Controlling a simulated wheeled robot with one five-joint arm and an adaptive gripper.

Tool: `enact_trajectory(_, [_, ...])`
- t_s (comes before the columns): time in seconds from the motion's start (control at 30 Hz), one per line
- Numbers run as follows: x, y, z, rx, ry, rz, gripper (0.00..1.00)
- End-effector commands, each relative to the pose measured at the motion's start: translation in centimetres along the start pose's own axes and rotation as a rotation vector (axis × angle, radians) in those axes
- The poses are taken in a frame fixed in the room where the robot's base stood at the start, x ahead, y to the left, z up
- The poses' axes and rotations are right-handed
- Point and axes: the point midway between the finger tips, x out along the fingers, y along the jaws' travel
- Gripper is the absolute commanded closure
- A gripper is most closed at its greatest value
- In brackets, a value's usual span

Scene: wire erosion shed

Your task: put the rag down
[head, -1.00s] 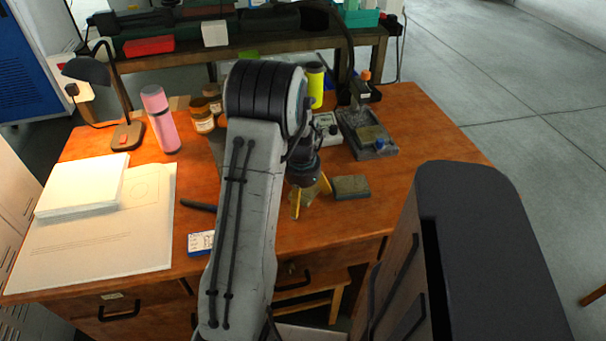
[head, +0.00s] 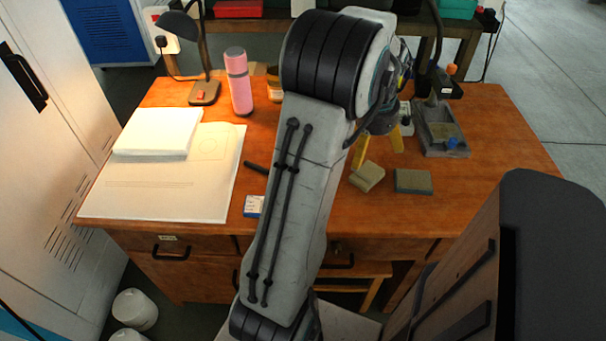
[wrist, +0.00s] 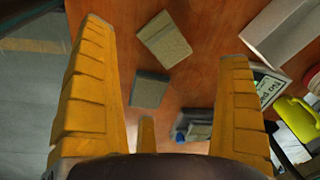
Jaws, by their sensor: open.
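A small folded grey-tan pad, which I take for the rag (head: 367,177), lies on the wooden desk (head: 300,232). It also shows in the wrist view (wrist: 165,40). A similar flat grey-green pad (head: 413,181) lies just right of it, apart from it, and shows in the wrist view (wrist: 149,90). My gripper (head: 379,146) has yellow fingers spread apart with nothing between them. It is above and behind the rag in the head view, clear of it. My arm hides the middle of the desk.
A pink flask (head: 239,85), a lamp (head: 204,90) and a white stack (head: 158,132) are on the left. A small blue-and-white box (head: 253,206) lies near the front edge. A dark-topped cabinet (head: 555,250) stands front right.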

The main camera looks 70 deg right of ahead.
Motion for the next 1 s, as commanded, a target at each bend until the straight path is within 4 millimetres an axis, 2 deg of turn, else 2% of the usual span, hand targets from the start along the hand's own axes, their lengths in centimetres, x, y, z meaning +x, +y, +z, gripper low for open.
enact_trajectory(0.3, [-0.3,-0.3,0.4,-0.015,0.001,-0.002,0.05])
enact_trajectory(0.37, [-0.6,-0.9,1.1,-0.044,0.001,-0.006,0.05])
enact_trajectory(0.47, [-1.5,-2.5,3.8,-0.142,0.000,-0.018,0.05])
enact_trajectory(0.57, [-2.9,-4.5,8.2,-0.301,-0.001,-0.037,0.05])
enact_trajectory(0.73, [-5.7,-6.6,17.9,-0.649,-0.004,-0.082,0.05])
enact_trajectory(0.87, [-7.5,-6.0,25.1,-0.918,-0.007,-0.119,0.05])
enact_trajectory(1.0, [-9.1,-3.8,31.9,-1.210,-0.008,-0.165,0.05])
